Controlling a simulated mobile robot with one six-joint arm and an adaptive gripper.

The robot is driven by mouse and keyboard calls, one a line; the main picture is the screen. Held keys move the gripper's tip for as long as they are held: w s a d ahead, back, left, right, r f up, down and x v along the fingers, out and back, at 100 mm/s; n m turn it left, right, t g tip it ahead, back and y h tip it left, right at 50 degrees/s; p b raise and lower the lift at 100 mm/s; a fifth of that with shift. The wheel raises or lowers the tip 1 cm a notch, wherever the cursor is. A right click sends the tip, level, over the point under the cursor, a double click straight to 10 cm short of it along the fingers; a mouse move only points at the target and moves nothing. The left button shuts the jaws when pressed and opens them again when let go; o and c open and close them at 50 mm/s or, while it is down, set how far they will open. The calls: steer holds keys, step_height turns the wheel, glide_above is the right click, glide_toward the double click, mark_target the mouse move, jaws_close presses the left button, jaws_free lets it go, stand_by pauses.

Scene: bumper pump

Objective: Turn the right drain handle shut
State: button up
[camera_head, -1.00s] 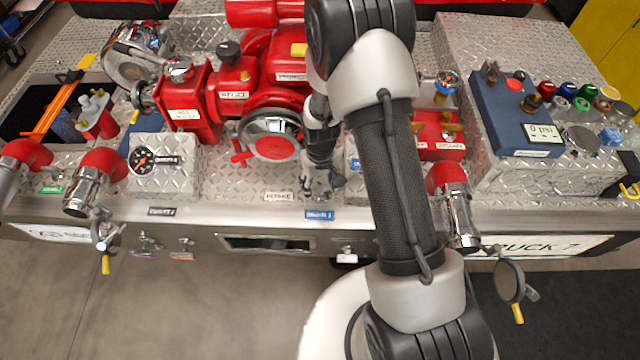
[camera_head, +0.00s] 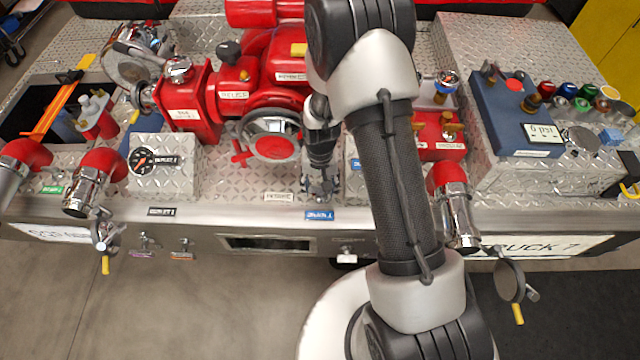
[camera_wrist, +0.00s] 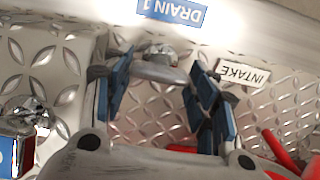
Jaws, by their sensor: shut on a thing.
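A silver drain handle (camera_wrist: 160,66) is on the diamond-plate deck beside the blue DRAIN 1 label (camera_wrist: 172,11). In the wrist view its metal lies between the two blue-padded fingers of my gripper (camera_wrist: 158,80), which is shut on it. In the head view my gripper (camera_head: 320,184) points down at the deck just behind the same blue label (camera_head: 319,215). The fingers and my wrist cover most of the handle there, so its exact angle is hard to tell.
A white INTAKE label (camera_wrist: 243,73) is close beside the fingers. The red pump with its round intake cap (camera_head: 273,147) stands to the left. Another chrome fitting (camera_wrist: 27,112) with a blue label is at the wrist view's left edge. A red-and-chrome outlet (camera_head: 456,205) is right of my arm.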

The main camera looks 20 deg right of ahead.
mark_target(320, 187)
steer(key=o, duration=1.1)
steer(key=shift+c, duration=0.2)
step_height(320, 187, up, 12)
stand_by(0.3)
